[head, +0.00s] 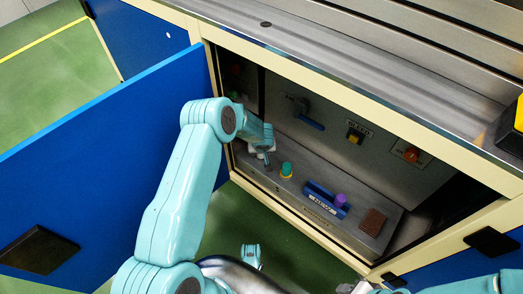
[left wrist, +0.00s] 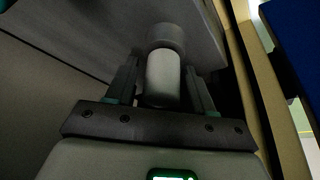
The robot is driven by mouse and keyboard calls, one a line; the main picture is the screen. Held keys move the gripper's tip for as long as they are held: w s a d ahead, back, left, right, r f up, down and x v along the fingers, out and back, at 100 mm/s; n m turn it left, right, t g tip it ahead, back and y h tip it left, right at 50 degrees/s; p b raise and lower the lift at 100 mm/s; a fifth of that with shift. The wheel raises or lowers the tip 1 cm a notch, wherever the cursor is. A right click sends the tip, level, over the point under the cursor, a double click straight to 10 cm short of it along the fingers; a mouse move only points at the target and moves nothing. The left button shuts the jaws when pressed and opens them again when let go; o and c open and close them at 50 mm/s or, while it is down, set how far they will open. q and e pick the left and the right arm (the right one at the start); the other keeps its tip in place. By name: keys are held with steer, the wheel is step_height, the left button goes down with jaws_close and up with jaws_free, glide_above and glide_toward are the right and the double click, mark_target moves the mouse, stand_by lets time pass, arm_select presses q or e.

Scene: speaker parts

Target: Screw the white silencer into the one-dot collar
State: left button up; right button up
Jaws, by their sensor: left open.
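The white silencer (left wrist: 163,78) stands between the fingers of my left gripper (left wrist: 162,66) in the left wrist view. Its far end meets a grey round collar (left wrist: 167,37); no dot shows on it, and I cannot tell how deep the silencer sits. The fingers are open, one on each side of the silencer. In the head view my left gripper (head: 263,149) is inside the cabinet at the left end of the grey ledge (head: 270,178), and hides most of the silencer there.
Right of my left gripper, a green-topped part with a yellow base (head: 286,172) stands on the ledge. Further right are a blue tray (head: 318,195) with a purple cylinder (head: 340,200) and a brown block (head: 372,222). The open blue door (head: 110,150) bounds the left side.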

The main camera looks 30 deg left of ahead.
arm_select(q)
steer(key=shift+c, duration=0.4)
steer(key=c, duration=0.5)
steer(key=m, duration=0.2)
steer(key=m+h, duration=0.1)
steer(key=m, duration=0.1)
steer(key=shift+d+f+t+h, duration=0.15)
steer(key=shift+d+t+h, duration=0.05)
steer(key=shift+t+h, duration=0.1)
steer(key=shift+s+d+m+h, duration=0.15)
steer(key=shift+m+h, duration=0.45)
steer(key=shift+m, duration=1)
steer(key=shift+c, duration=0.6)
steer(key=shift+d, duration=0.1)
steer(key=o, duration=0.7)
steer(key=shift+a, duration=0.2)
